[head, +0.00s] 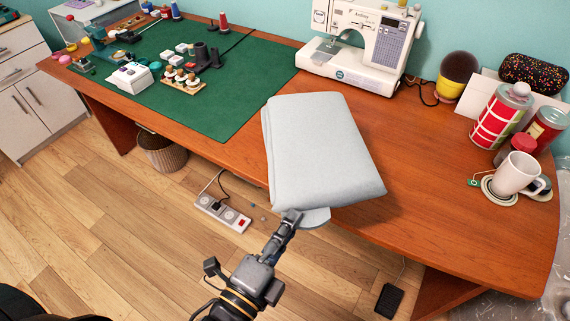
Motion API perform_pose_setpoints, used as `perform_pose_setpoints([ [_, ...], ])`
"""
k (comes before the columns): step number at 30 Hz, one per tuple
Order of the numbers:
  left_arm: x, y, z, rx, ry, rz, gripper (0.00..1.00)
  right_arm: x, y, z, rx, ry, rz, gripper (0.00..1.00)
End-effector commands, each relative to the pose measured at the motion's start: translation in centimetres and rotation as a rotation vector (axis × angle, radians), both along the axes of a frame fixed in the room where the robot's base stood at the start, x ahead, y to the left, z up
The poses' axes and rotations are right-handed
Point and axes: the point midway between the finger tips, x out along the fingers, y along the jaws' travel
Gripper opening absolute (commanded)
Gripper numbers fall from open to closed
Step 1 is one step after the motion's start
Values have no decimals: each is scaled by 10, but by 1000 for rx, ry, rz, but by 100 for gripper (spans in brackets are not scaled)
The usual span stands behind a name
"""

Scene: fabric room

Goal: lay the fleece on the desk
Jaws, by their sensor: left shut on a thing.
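The fleece (320,148) is a pale grey-blue folded slab in the middle of the head view. It shows over the front part of the brown wooden desk (420,185), with its near corner past the front edge. I cannot tell whether its underside touches the desk top. My left gripper (291,216) comes up from below and is shut on the near edge of the fleece. The fleece hides part of the fingers. My right gripper is not in view.
A white sewing machine (362,40) stands behind the fleece. A green mat (225,100) with spools and small tools lies to the left. A white mug (516,174) on a coaster and red tins (500,116) stand at the right. A power strip (222,213) lies on the floor.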

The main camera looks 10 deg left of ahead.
Motion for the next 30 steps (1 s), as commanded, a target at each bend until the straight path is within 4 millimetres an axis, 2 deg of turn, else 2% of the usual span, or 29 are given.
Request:
perform_pose_setpoints([
  [5, 18, 11, -10, 6, -8, -9, 0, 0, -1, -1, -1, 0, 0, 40],
  [13, 72, 52, -40, 6, -5, -7, 0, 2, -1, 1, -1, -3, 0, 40],
  [18, 93, 68, -75, 3, -2, -7, 0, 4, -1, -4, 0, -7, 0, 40],
  [28, 112, 83, -103, 2, -4, -6, 0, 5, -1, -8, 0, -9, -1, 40],
  [30, 111, 82, -116, 0, 1, -6, 0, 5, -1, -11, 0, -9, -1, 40],
])
